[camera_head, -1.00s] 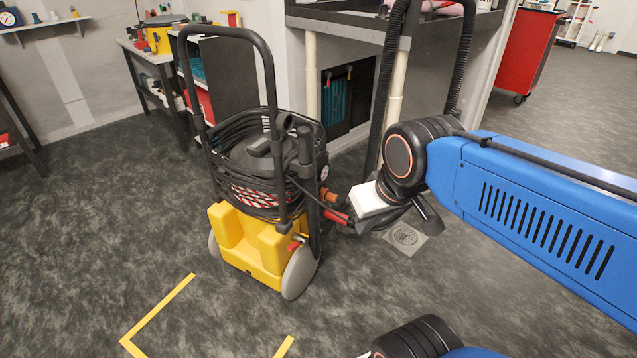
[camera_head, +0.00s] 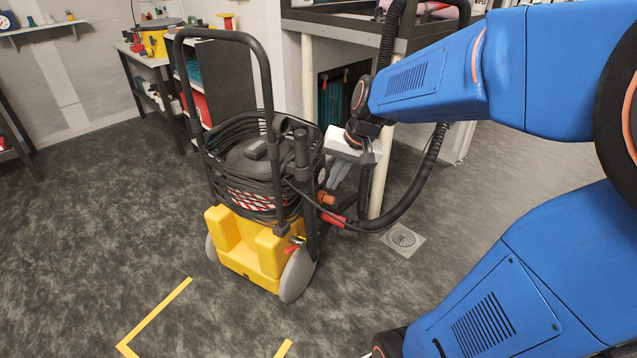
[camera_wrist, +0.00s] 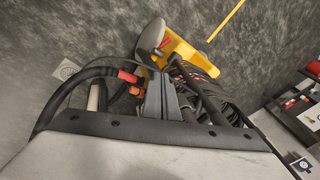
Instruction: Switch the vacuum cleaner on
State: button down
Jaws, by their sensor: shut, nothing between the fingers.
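The vacuum cleaner (camera_head: 262,160) stands upright on the dark floor. I cannot make out which part is the switch. My gripper (camera_head: 338,174) is just right of the cleaner's upper body, pointing down, shut and empty. In the wrist view, the shut fingers (camera_wrist: 160,97) overlap the cleaner's yellow base (camera_wrist: 182,52) and coils beyond; contact cannot be told.
A thick black hose (camera_head: 425,185) with a red fitting (camera_head: 333,220) loops right of the cleaner. Pale posts (camera_head: 308,75) and a dark bench (camera_head: 350,24) stand behind. A floor drain (camera_head: 402,238) lies at right. The floor in front is clear, with yellow tape (camera_head: 155,315).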

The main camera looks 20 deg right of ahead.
aim_at(310, 187)
jog(key=w+d+f+m, duration=0.2)
jog(key=w+d+f, duration=0.2)
jog(key=w, duration=0.3)
jog(key=w+d+f+m+y, duration=0.1)
jog(key=w+d+f+m, duration=0.2)
jog(key=w+d+f, duration=0.2)
jog(key=w+d, duration=0.1)
jog(key=w, duration=0.1)
jog(key=shift+w, duration=0.3)
jog(key=shift+f, duration=0.1)
jog(key=shift+w+a+f, duration=0.8)
jog(key=shift+w+f, duration=0.3)
jog(key=shift+f, duration=0.25)
jog(key=shift+w+a+f, duration=0.85)
jog(key=shift+w+f, duration=0.3)
jog(key=shift+f, duration=0.25)
jog(key=shift+w+a+f, duration=0.8)
jog(key=shift+w+f, duration=0.3)
jog(key=shift+f, duration=0.25)
